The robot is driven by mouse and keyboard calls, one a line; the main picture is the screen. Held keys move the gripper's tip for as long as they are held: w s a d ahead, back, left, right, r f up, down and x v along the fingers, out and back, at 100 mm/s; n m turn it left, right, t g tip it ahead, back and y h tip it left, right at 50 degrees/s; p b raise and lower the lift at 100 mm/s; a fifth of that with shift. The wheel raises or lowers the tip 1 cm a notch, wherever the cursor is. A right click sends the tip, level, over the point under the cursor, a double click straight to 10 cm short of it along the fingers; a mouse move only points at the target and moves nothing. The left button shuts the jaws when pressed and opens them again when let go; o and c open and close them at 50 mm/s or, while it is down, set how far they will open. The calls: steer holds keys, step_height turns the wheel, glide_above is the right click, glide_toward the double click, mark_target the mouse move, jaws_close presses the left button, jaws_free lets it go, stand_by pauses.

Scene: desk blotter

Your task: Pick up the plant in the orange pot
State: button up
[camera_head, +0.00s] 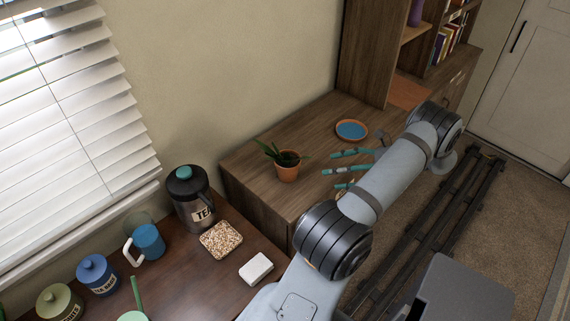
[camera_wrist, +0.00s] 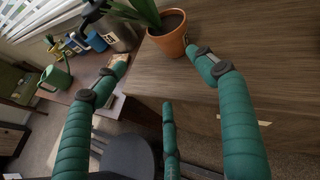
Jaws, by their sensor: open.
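The plant in the orange pot (camera_head: 287,171) stands upright on the wooden desk, near its left edge. It has long green leaves and dark soil. In the wrist view the orange pot (camera_wrist: 170,36) is at the top, beyond the fingertips, with its leaves cut off by the frame. My gripper (camera_head: 348,168) is open and empty, to the right of the pot in the head view. Its teal fingers (camera_wrist: 160,62) are spread wide in the wrist view and are apart from the pot. Part of the gripper is hidden behind my arm in the head view.
A blue plate with an orange rim (camera_head: 352,130) lies farther back on the desk (camera_head: 245,157). A dark tea canister (camera_head: 190,198), blue mug (camera_head: 149,243), speckled square (camera_head: 221,240) and white block (camera_head: 256,268) sit on the lower counter at left. A bookshelf stands behind the desk.

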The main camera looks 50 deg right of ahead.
steer(key=p, duration=0.3)
glide_toward(292, 166)
steer(key=w+a, duration=0.3)
steer(key=shift+f+p+x, duration=0.2)
steer(key=shift+p+x, duration=0.6)
steer(key=shift+x, duration=2.05)
steer(key=shift+s, duration=0.15)
steer(key=shift+c, duration=1.3)
steer(key=shift+d, duration=0.1)
steer(key=c, duration=1.5)
steer(key=shift+r, duration=0.1)
jaws_close()
